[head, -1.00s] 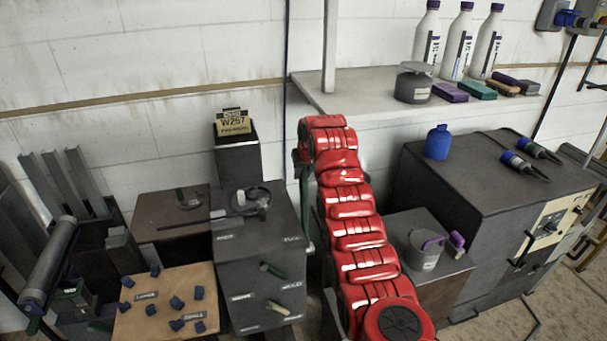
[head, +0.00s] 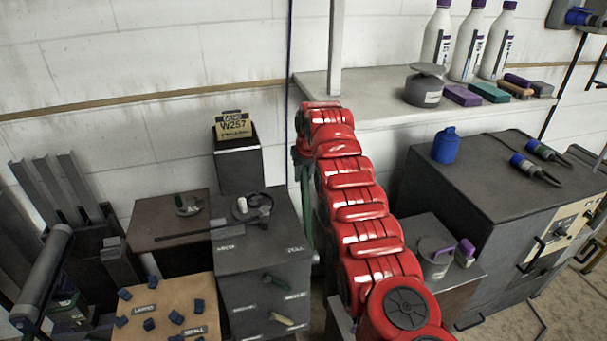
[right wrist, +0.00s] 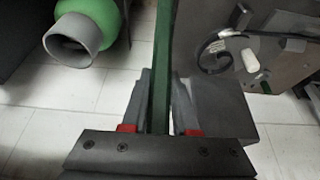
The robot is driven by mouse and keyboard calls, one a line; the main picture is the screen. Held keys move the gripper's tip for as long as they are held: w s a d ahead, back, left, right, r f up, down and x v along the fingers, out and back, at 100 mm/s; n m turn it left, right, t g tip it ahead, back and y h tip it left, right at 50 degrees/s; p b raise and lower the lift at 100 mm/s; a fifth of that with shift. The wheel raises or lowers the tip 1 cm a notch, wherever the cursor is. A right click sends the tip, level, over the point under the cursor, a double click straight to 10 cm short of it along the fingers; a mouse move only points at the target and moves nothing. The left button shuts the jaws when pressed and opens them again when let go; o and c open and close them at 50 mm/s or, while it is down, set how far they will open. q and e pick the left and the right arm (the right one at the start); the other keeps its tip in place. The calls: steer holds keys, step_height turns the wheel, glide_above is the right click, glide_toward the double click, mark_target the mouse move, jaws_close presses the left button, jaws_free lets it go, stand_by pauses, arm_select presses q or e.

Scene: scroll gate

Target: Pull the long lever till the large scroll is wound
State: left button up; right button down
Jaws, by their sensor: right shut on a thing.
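A long green lever (right wrist: 162,45) stands between the fingers of my right gripper (right wrist: 162,90) in the right wrist view. The gripper is shut on it. In the head view, a narrow green bar (head: 306,210), apparently the same lever, shows beside my red right arm; the arm hides most of the gripper. A dark curled strip (right wrist: 213,45) with a white peg, apparently the scroll, lies on the grey block right of the lever in the right wrist view. In the head view it shows on the block's top (head: 262,205), with a flat bar running left. My left gripper is out of view.
A brown block (head: 150,225) and a board with blue pieces (head: 150,290) stand left of the grey block. A dark cabinet (head: 465,185) stands right, below a shelf (head: 375,110) with bottles. A green thing with a grey pipe mouth (right wrist: 75,40) is left of the lever.

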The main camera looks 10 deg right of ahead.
steer(key=c, duration=1)
jaws_free()
steer(key=o, duration=0.3)
steer(key=shift+w+f, duration=0.15)
steer(key=shift+w, duration=0.05)
steer(key=shift+s, duration=0.1)
steer(key=shift+r, duration=0.2)
steer(key=shift+s+r, duration=0.1)
steer(key=shift+r, duration=0.15)
steer(key=b+v, duration=0.1)
steer(key=v, duration=1.5)
steer(key=shift+s+r, duration=0.1)
steer(key=shift+r, duration=0.2)
